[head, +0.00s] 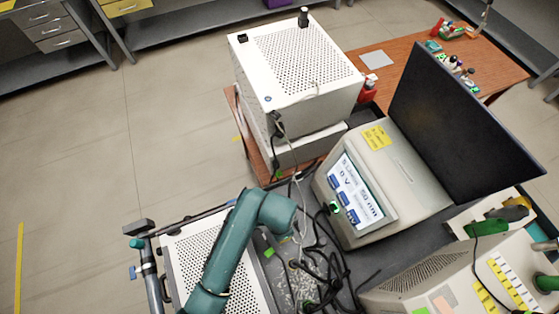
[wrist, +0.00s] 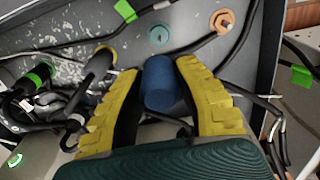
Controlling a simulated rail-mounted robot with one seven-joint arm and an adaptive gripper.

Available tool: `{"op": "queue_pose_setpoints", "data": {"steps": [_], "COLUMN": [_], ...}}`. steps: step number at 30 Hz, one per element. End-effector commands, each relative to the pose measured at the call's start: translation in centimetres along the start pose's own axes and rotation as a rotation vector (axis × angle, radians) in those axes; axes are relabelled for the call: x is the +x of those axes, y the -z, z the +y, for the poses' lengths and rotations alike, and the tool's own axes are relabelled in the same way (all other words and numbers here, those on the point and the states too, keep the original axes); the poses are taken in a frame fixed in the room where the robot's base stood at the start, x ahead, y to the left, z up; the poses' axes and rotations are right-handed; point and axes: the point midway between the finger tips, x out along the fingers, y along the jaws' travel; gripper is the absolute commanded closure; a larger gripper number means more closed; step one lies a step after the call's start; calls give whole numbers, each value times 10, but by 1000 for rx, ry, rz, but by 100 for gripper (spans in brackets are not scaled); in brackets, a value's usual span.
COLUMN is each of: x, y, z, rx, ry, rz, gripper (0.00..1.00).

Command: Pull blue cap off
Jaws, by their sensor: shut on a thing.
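The blue cap (wrist: 163,88) is a short cylinder between the two yellow fingers of my gripper (wrist: 158,72) in the wrist view. The gripper is shut on it, with a finger on each side. A grey panel lies beyond the cap, with a teal ring-shaped fitting (wrist: 158,36) just above the cap in the picture. Whether the cap still touches a fitting cannot be told, as its far end is hidden. In the head view my teal arm reaches down onto the cart, and the gripper and cap are not visible there.
A copper-coloured fitting (wrist: 222,20) and black cables with green tags surround the fingers. In the head view, a beige instrument with a lit screen (head: 355,193) stands right of my arm, and a perforated white box (head: 300,75) stands behind. Loose black cables (head: 335,265) lie beside the arm.

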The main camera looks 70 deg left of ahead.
Motion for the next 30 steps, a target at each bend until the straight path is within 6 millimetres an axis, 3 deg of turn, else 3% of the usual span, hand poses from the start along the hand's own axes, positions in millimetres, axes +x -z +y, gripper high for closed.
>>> {"op": "queue_pose_setpoints", "data": {"steps": [20, 30], "x": [-33, -33], "y": [0, 0], "z": [0, 0], "rx": [0, 0], "ry": [0, 0], "rz": [0, 0], "gripper": [100, 100]}}
